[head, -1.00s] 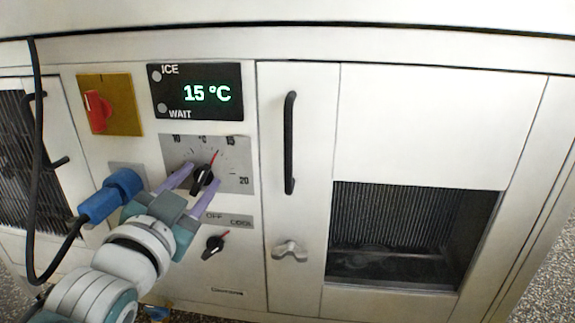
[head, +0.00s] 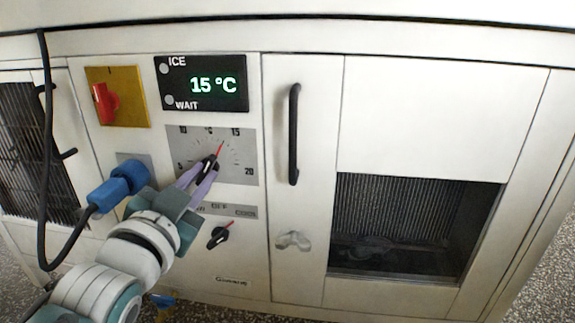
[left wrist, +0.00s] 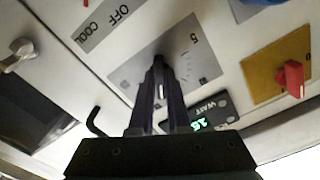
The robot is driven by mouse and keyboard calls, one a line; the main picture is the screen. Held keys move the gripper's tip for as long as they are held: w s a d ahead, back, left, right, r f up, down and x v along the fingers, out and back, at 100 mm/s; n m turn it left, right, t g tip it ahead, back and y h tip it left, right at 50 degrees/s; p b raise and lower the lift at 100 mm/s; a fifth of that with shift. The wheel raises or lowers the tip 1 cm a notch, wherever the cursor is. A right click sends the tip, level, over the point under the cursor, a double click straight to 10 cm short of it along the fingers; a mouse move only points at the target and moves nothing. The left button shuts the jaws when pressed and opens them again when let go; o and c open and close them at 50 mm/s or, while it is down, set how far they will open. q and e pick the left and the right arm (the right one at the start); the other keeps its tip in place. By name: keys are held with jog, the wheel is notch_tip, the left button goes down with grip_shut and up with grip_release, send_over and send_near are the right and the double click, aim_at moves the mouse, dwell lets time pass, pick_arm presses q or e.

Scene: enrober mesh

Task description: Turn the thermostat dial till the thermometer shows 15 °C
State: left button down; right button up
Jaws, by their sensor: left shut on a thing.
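The thermostat dial (head: 209,163) is a black knob with a red pointer on a grey scale plate (head: 243,148). Its pointer aims up and right, a little left of the 15 mark. The thermometer display (head: 203,84) reads 15 °C in green digits. My left gripper (head: 206,172) has its purple fingers shut on the dial. In the left wrist view the fingers (left wrist: 158,85) close at the knob and hide most of it; the scale plate (left wrist: 204,60) shows behind. My right gripper is not in view.
A second black knob (head: 218,237) sits below the dial. A red switch (head: 105,103) on a yellow plate is at upper left. A blue plug (head: 120,188) with a black cable (head: 48,170) is close to my left arm. A black door handle (head: 294,135) stands to the right.

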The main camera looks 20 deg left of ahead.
pick_arm(q)
jog(key=shift+r+n+p, duration=0.2)
jog(key=shift+n+p, duration=0.5)
jog(key=shift+n, duration=1.2)
jog(key=shift+f+n+p, duration=0.2)
jog(key=shift+n+p, duration=0.1)
jog(key=shift+n, duration=0.3)
jog(key=c, duration=0.9)
grip_release()
jog(key=shift+w+d, duration=0.1)
jog(key=shift+d, duration=0.05)
jog(key=shift+w+a, duration=0.1)
jog(key=shift+a, duration=0.1)
